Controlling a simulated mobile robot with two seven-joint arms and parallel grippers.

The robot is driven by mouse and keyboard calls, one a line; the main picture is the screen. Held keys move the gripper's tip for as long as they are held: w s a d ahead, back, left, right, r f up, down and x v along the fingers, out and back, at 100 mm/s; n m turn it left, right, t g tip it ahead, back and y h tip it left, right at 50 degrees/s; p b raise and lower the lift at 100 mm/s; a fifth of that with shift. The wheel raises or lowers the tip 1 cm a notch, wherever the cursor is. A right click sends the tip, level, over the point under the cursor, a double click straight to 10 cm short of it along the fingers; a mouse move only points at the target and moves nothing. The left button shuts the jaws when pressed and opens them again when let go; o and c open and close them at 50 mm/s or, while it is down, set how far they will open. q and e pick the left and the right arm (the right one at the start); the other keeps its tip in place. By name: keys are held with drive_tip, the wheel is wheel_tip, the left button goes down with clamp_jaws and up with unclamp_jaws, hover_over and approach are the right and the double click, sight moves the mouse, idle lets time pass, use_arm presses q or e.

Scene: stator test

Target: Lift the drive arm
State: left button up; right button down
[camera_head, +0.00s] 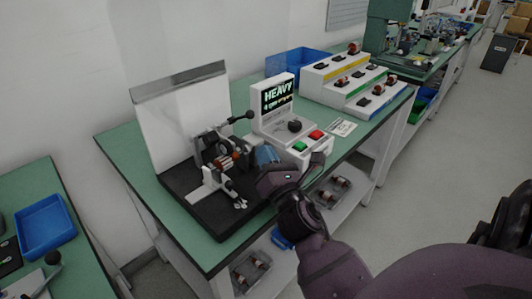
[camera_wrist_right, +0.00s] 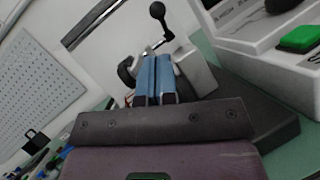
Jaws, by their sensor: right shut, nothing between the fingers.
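The drive arm (camera_head: 236,119) is a thin lever with a black ball knob on the stator test fixture (camera_head: 215,155). In the head view it points right and slightly up. In the right wrist view the drive arm (camera_wrist_right: 163,30) stands beyond my fingertips, its black knob at the top. My right gripper (camera_head: 266,155) is right of the fixture and below the knob, apart from it. Its blue fingers are together and empty, and they also show in the right wrist view (camera_wrist_right: 155,80). A stator with copper windings (camera_head: 227,163) sits in the fixture. My left gripper is not in view.
A white test unit (camera_head: 262,127) with a screen reading HEAVY and green and red buttons stands close right of the fixture. A stepped rack (camera_head: 350,80) and a blue bin (camera_head: 290,62) stand farther back on the green bench.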

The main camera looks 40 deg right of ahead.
sight(253, 143)
drive_tip(key=x, duration=0.7)
drive_tip(key=shift+w+r, duration=0.1)
drive_tip(key=shift+w, duration=0.2)
drive_tip(key=shift+d, duration=0.1)
drive_tip(key=shift+r+p, duration=0.55)
drive_tip(key=shift+p, duration=0.55)
drive_tip(key=shift+f+g, duration=0.1)
drive_tip(key=shift+g, duration=0.2)
drive_tip(key=shift+p, duration=0.45)
